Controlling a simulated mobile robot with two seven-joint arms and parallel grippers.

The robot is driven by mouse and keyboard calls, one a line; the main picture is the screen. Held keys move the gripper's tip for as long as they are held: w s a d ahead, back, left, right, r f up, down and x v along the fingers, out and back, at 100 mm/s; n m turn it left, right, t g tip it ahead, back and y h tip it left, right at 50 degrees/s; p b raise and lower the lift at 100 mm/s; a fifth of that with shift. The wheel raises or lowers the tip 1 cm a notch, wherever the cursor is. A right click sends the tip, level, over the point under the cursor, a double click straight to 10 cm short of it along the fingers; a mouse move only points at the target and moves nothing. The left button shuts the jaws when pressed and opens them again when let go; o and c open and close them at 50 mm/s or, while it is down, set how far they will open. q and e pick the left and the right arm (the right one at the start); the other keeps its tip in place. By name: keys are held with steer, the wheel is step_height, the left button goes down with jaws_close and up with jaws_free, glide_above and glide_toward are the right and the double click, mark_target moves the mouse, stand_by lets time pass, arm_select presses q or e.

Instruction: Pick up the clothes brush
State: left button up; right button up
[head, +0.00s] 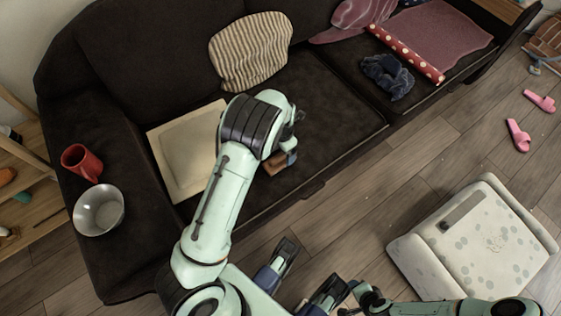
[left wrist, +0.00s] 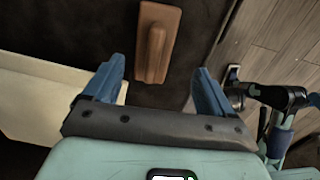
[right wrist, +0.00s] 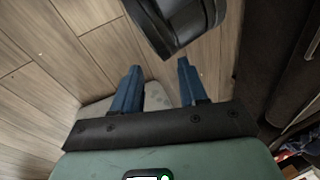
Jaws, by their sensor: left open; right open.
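The clothes brush (left wrist: 157,42) is a brown wooden block with a raised grip, lying on the dark sofa seat. In the head view a brown part of it (head: 275,166) shows beside my left gripper (head: 289,157), partly hidden by the arm. In the left wrist view my left gripper (left wrist: 160,70) is open, its blue fingers apart, with the brush beyond the fingertips and nothing between them. My right gripper (right wrist: 158,70) is open and empty in the right wrist view, above the wooden floor.
A cream tray (head: 164,140) and a striped cushion (head: 251,52) lie on the sofa. A spotted white box-like thing (head: 480,245) and pink slippers (head: 518,136) are on the floor.

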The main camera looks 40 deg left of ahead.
mark_target(280, 156)
arm_select(q)
step_height(280, 156, down, 3)
steer(key=shift+a+f+b, duration=0.1)
steer(key=shift+b, duration=0.3)
steer(key=f, duration=0.1)
steer(key=f+b, duration=0.1)
steer(key=f, duration=0.1)
steer(key=shift+s+a+f+b, duration=0.1)
steer(key=shift+a+f+b, duration=0.2)
steer(key=shift+a, duration=0.1)
steer(key=shift+f, duration=0.65)
arm_select(e)
steer(key=shift+t+h, duration=0.3)
steer(key=f, duration=0.1)
steer(key=w+d+f, duration=0.2)
steer(key=shift+w+f, duration=0.2)
steer(key=shift+f, duration=0.2)
arm_select(q)
steer(key=c, duration=1.2)
